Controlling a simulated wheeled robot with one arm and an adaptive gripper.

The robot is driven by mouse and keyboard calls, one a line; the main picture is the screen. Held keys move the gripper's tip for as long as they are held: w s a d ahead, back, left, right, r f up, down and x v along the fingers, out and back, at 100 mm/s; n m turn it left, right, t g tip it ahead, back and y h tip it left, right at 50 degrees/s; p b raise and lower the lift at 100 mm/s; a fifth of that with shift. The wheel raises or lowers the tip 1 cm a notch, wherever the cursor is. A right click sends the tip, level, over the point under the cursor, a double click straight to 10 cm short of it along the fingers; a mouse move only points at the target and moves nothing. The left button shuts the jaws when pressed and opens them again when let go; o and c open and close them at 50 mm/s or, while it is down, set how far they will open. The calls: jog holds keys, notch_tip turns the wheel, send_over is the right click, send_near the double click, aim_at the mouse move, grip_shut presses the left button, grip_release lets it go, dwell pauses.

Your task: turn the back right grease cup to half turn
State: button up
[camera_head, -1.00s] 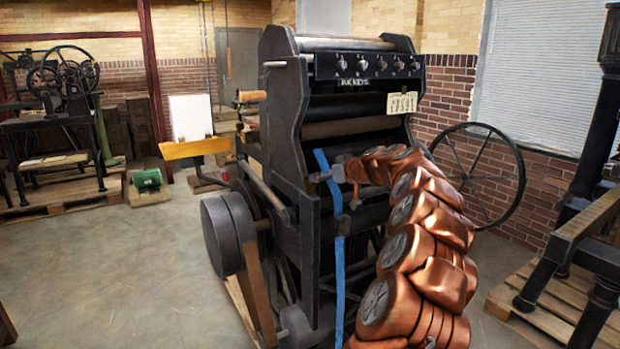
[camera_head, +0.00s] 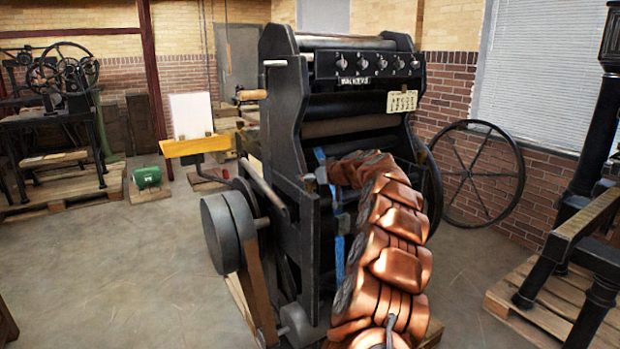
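The black hand press (camera_head: 283,135) stands in the middle of the view, with a row of ink key knobs (camera_head: 362,63) across its top. I cannot make out any grease cup on it, so the back right one and its setting are not readable. My copper-coloured arm rises from the bottom and bends left in front of the press. My gripper (camera_head: 321,174) is a small dark shape at the arm's end, close to the press's near side frame and a blue strip (camera_head: 339,258). Its fingers are too small and covered to read, and contact cannot be told.
A large spoked wheel (camera_head: 477,175) stands right of the press by the brick wall. A dark drum (camera_head: 222,232) juts out at the press's left. Another machine on a pallet (camera_head: 545,318) is at the right edge. Floor at the left is open, with a green motor (camera_head: 147,177) farther back.

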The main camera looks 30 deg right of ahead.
jog(key=shift+c, duration=0.3)
jog(key=c, duration=1.1)
jog(key=shift+f+m+h+b, duration=0.15)
jog(key=shift+m+h+b, duration=0.45)
jog(key=shift+h, duration=0.4)
jog(key=o, duration=1.2)
jog(key=shift+c, duration=0.2)
